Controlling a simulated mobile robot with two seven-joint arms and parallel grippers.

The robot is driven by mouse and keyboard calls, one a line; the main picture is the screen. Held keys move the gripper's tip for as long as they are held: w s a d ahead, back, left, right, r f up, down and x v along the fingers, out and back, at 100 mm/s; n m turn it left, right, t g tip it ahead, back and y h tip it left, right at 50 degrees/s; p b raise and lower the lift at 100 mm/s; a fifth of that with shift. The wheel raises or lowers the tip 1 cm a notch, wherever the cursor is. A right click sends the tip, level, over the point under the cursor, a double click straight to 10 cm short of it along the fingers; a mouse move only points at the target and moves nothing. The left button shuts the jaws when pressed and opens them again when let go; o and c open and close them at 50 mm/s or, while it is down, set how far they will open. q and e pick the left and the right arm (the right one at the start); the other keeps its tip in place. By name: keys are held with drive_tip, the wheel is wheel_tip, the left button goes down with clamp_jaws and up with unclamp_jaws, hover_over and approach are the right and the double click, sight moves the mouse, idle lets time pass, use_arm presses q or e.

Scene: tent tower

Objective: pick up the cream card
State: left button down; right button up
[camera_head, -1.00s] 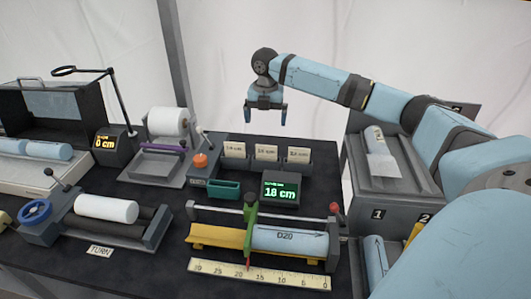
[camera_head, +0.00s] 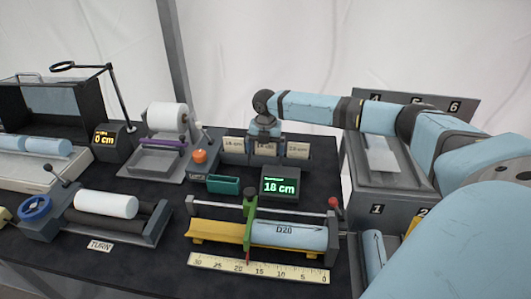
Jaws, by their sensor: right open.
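Three cream cards stand upright in a row in dark holders behind the green-lit display: a left one (camera_head: 234,146), a middle one (camera_head: 265,149) and a right one (camera_head: 298,150). Each carries small print ending in "cm" that is hard to read. My right gripper (camera_head: 265,133) points down at the middle card, with its jaws open at the card's upper edge. I cannot tell whether the fingers touch the card. My left gripper is not in view.
A display reading 18 cm (camera_head: 280,187), a green tray (camera_head: 224,186) and an orange knob (camera_head: 199,156) stand close by. A measuring trough with a blue roll (camera_head: 290,236) lies in front. A white roll on a stand (camera_head: 167,117) is to the left.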

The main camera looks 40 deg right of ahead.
drive_tip(key=shift+f, duration=0.2)
drive_tip(key=c, duration=0.9)
drive_tip(key=shift+r, duration=0.15)
